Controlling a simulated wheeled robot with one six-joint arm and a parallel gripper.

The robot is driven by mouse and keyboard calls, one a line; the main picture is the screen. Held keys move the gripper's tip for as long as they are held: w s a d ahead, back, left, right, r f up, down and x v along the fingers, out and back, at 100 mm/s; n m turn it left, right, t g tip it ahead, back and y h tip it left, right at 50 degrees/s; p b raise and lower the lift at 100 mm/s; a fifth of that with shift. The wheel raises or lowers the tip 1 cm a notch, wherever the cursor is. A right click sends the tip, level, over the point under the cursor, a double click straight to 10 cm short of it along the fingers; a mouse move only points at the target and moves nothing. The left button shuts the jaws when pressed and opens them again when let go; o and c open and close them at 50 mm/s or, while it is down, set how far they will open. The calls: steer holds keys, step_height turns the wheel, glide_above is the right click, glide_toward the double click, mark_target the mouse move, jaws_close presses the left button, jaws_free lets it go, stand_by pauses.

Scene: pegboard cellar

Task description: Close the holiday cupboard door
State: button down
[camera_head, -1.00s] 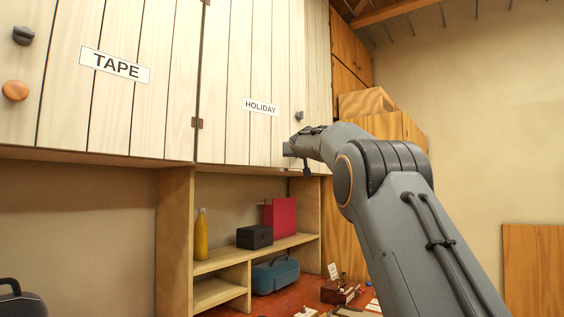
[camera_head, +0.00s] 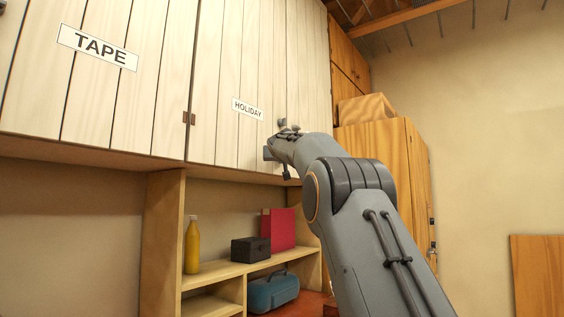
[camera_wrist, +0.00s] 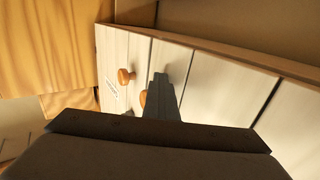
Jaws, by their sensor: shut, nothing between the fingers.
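The holiday cupboard door (camera_head: 226,70) is a pale plank door with a white HOLIDAY label (camera_head: 248,109), high on the wall in the head view. A hinge shows at its left side, and its plank face looks nearly in line with the wall of doors; I cannot tell whether a gap remains. My gripper (camera_head: 268,153) is shut and empty, at the lower part of the door, below and right of the label. Contact is unclear. In the wrist view the dark fingers (camera_wrist: 163,90) lie in front of pale planks, close to orange round knobs (camera_wrist: 125,76).
The TAPE door (camera_head: 97,90) is to the left. Below are shelves with a yellow bottle (camera_head: 192,246), a black box (camera_head: 250,250), a red box (camera_head: 279,229) and a teal case (camera_head: 273,291). A wooden cabinet (camera_head: 380,145) stands to the right.

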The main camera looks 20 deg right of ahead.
steer(key=shift+a, duration=0.15)
steer(key=s+d+b, duration=0.1)
steer(key=s+d, duration=0.7)
steer(key=s, duration=0.3)
steer(key=shift+s+b, duration=0.35)
